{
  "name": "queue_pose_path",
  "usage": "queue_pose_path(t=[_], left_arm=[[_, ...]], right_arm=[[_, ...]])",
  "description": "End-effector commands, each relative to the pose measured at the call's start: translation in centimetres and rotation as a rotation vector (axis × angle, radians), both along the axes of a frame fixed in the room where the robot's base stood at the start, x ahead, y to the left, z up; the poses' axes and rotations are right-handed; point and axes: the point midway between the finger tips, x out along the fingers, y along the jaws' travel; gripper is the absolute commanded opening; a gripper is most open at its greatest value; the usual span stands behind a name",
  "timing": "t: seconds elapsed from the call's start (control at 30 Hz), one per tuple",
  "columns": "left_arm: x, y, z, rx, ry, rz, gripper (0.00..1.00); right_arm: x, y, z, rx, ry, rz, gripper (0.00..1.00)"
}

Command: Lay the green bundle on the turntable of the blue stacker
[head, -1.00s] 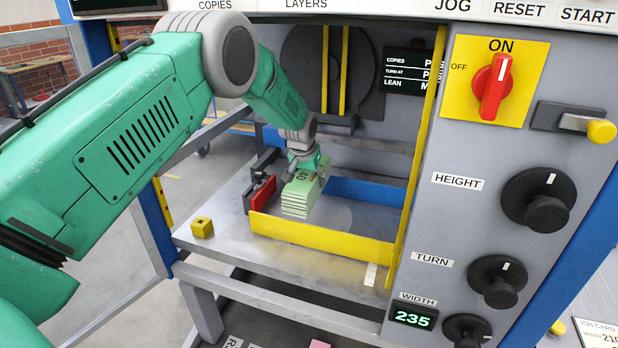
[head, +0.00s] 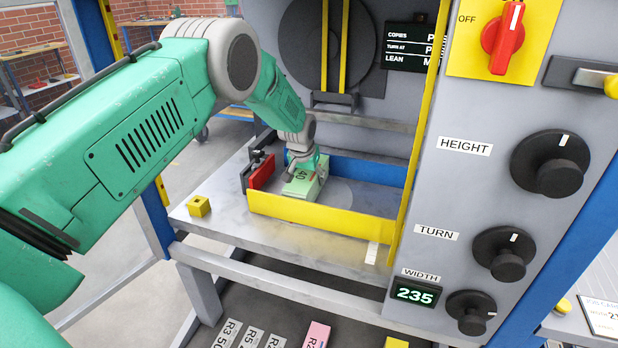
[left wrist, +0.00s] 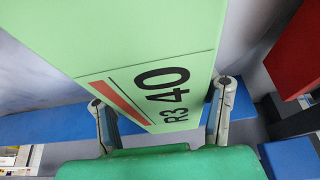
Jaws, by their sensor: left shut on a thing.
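The green bundle (head: 300,188) is marked 40 and sits low between the guides on the blue stacker's bed. Its lower part is hidden behind the yellow guide (head: 320,217), so I cannot tell whether it touches the surface. My left gripper (head: 305,168) is shut on the bundle from above and behind. In the left wrist view the bundle (left wrist: 130,45) fills the middle, marked R3 40, with the left gripper's fingers (left wrist: 160,105) on either side of it. My right gripper is out of view.
A blue guide (head: 365,181) stands behind the bundle, and a red pusher (head: 261,172) stands at its left. A yellow block (head: 199,206) is on the bed's left front corner. The control panel with black knobs (head: 550,163) stands on the right.

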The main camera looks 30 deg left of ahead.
Motion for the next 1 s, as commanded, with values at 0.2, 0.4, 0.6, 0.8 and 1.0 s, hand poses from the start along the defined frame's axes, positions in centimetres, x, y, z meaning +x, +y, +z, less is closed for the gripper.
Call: queue_pose_path(t=[0.2,0.4,0.6,0.8,1.0], left_arm=[[0.2,0.1,0.2,0.000,-0.005,0.001,0.06],[0.2,0.1,-0.1,0.000,-0.005,0.000,0.06],[0.2,0.0,-0.4,0.001,-0.005,0.000,0.06],[0.2,0.0,-0.7,0.001,-0.005,0.000,0.06],[0.1,0.0,-0.8,0.001,-0.003,0.000,0.82]], right_arm=[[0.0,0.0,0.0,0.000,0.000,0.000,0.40],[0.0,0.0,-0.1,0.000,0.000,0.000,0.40],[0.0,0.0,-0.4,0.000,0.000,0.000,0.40],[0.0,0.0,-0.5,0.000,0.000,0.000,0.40],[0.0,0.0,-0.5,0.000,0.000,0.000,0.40]])
